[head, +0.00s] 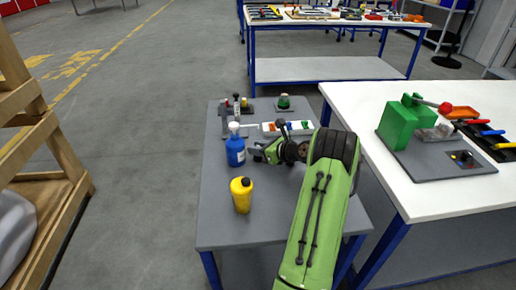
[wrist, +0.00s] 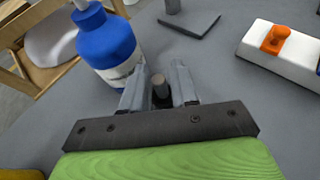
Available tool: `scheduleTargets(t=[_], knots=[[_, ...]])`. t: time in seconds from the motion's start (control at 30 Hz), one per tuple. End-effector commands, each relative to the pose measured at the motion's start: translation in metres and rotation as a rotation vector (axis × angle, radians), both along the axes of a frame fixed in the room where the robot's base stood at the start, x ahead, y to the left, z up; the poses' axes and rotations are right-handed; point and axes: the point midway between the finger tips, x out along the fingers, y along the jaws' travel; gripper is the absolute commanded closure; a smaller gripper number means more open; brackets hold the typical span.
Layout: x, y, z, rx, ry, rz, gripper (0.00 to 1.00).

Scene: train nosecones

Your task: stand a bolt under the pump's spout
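My gripper (wrist: 160,76) is low over the small grey table, with its two grey fingers apart on either side of a short dark cylinder (wrist: 160,90). This may be the bolt. I cannot tell whether the fingers touch it or whether it stands on the table. In the head view my gripper (head: 260,152) is just right of a blue bottle (head: 235,152) with a white top, which may be the pump. The blue bottle also shows upright at the left of the wrist view (wrist: 107,45), its top cut off.
A yellow bottle (head: 241,196) stands toward the table's near side. A white block with orange parts (wrist: 285,45) lies right of my gripper. A grey plate with a post (wrist: 190,22) stands beyond. A white bench (head: 350,95) with a green device (head: 397,125) is at right.

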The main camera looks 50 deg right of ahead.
Motion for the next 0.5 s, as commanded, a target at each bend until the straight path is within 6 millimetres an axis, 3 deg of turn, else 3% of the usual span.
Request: scheduleTargets(t=[0.27,0.5], knots=[[-0.003,-0.001,0.004,0.001,0.0,-0.001,0.72],[-0.056,-0.006,0.029,0.002,0.0,-0.006,0.72]])
